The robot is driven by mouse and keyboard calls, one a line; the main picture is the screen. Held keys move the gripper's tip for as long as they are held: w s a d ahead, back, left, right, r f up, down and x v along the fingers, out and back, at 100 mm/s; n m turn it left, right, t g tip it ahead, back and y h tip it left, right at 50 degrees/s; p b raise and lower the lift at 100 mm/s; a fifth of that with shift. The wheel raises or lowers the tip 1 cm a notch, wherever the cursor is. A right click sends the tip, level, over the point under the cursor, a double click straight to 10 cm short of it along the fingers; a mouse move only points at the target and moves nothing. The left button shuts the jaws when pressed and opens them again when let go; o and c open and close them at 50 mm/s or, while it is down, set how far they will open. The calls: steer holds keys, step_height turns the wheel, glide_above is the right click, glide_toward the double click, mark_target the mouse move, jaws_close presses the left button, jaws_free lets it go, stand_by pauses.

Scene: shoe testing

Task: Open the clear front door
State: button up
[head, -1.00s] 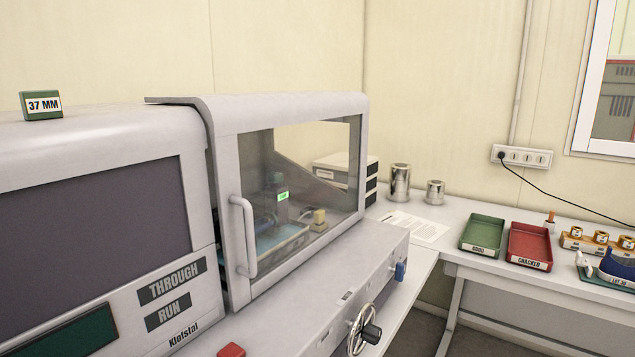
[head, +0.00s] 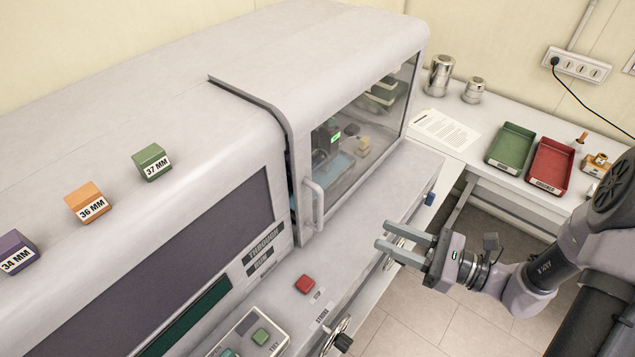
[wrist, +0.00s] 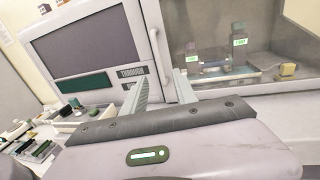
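The clear front door (head: 381,118) of the grey machine is shut, its pane set in a grey frame. Its upright bar handle (head: 318,206) is at the door's left edge. My gripper (head: 384,236) is open and empty, in front of the machine and to the right of the handle, apart from it. In the wrist view the handle (wrist: 154,48) stands ahead, just beyond and above the fingertips (wrist: 163,76). Through the pane I see a dark fixture with a green label.
A red button (head: 304,284) and a handwheel (head: 340,337) sit along the machine's front. Colored size blocks, 37 MM (head: 152,162) among them, stand on top at left. Green (head: 511,147) and red (head: 551,166) trays lie on the right table. Floor is open between.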

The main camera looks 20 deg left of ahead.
mark_target(320, 210)
steer(key=p+x, duration=0.1)
steer(key=x, duration=1.5)
steer(key=shift+s+p, duration=0.25)
steer(key=shift+p, duration=0.15)
steer(key=shift+c, duration=0.4)
jaws_close()
